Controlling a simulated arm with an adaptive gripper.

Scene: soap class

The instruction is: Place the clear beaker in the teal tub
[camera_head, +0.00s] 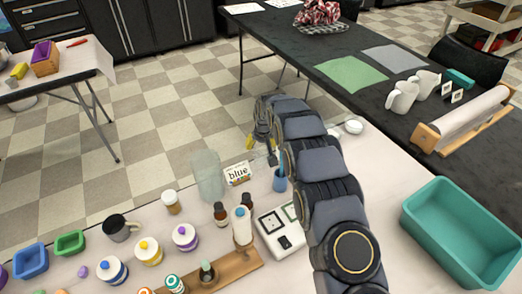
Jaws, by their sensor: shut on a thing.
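A tall clear vessel (208,176), which looks like the clear beaker, shows upright at the back edge of the pale table, left of the "blue" card. The empty teal tub (420,222) is at the right. My arm reaches up from the lower right and bends down at its far end. My gripper (270,149) is there, right of and apart from the tall vessel in the picture. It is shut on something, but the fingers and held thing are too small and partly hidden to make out. A small yellow part shows beside it.
A wooden board (225,272), a white device (284,232) and a blue cup (279,181) are near my arm. Small white bowl (354,127) lies beyond it. Table left of the tub is clear.

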